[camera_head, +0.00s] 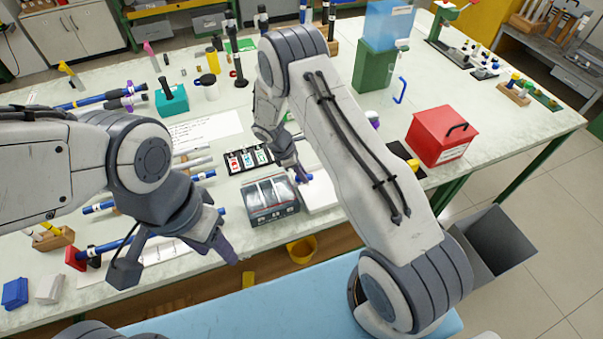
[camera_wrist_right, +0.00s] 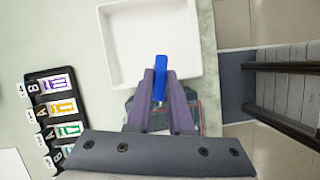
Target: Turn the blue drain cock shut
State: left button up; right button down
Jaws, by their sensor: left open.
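The blue drain cock (camera_wrist_right: 160,75) shows as a blue lever in the right wrist view, standing out over a white tray. It also shows as a small blue spot in the head view (camera_head: 304,178), at the right end of a clear-sided tank (camera_head: 272,212). My right gripper (camera_wrist_right: 160,82) has one finger on each side of the lever and appears shut on it. In the wrist view the gripper hides most of the tank and the valve's base. My left gripper (camera_head: 228,235) is open and empty near the table's front edge, left of the tank.
The white tray (camera_wrist_right: 112,45) lies beside the tank, under the cock. A black card rack (camera_wrist_right: 38,85) stands behind the tank. A red box (camera_head: 438,138) sits to the right; a yellow bucket (camera_head: 302,250) is below the front edge. Rods lie at left.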

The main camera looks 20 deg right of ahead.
jog(key=shift+m, duration=0.3)
jog(key=m+g+b, duration=0.1)
jog(key=m+b, duration=0.1)
jog(key=shift+f+m+y, duration=0.15)
jog(key=shift+m+y, duration=0.15)
jog(key=shift+m, duration=0.1)
jog(key=m+g+y+b, duration=0.1)
jog(key=m+b, duration=0.1)
jog(key=m, duration=0.2)
jog(key=shift+s+a+b, duration=0.1)
jog(key=shift+b, duration=0.3)
jog(key=m+g+y+b, duration=0.1)
jog(key=m, duration=0.3)
jog(key=shift+s+a+r+m+y+b, duration=0.1)
jog(key=shift+m+y+b, duration=0.3)
jog(key=shift+m, duration=0.5)
jog(key=shift+a+r+m+y+b, duration=0.1)
jog(key=shift+m+y+b, duration=0.25)
jog(key=shift+m, duration=0.55)
jog(key=c, duration=0.8)
grip_release()
